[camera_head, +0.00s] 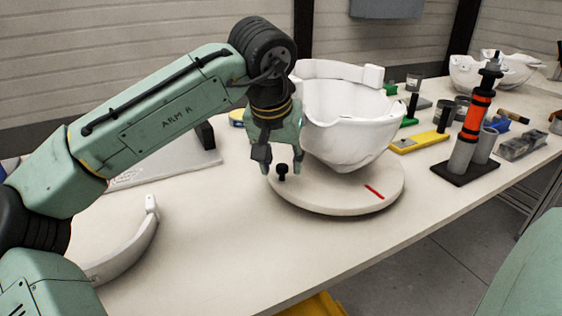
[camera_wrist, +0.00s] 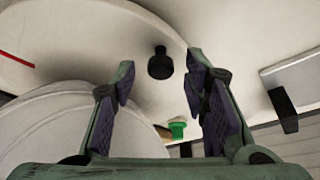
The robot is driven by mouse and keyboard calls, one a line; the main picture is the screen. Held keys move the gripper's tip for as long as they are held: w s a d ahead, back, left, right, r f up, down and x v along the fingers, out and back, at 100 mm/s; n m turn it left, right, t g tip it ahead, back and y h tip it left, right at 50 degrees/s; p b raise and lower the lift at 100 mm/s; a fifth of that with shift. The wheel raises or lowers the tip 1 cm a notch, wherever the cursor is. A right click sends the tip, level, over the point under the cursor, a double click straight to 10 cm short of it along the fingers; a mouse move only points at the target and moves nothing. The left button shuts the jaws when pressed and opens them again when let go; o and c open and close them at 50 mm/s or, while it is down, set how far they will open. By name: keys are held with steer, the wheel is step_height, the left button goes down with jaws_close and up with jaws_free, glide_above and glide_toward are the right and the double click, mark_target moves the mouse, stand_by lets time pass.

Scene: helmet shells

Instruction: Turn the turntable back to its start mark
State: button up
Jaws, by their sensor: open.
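The round off-white turntable (camera_head: 325,198) sits on the bench with a white helmet shell (camera_head: 345,120) on it. A red line (camera_head: 374,192) lies on its top near the front right; it also shows in the wrist view (camera_wrist: 17,60). A black knob (camera_head: 283,174) stands at the turntable's left edge. My gripper (camera_head: 279,167) is open and points down over the knob. In the wrist view the knob (camera_wrist: 160,64) appears between the spread fingertips, just beyond them; I cannot tell whether they touch it. I cannot make out a separate mark on the bench.
A white curved strip (camera_head: 130,245) lies at the front left, and a grey plate (camera_head: 165,170) lies behind my arm. An orange and black tool (camera_head: 475,115) stands on a dark base at the right. Yellow, green and blue items crowd behind.

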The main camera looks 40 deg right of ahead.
steer(key=shift+f, duration=0.25)
steer(key=shift+c, duration=0.6)
jaws_close()
steer(key=shift+d, duration=0.1)
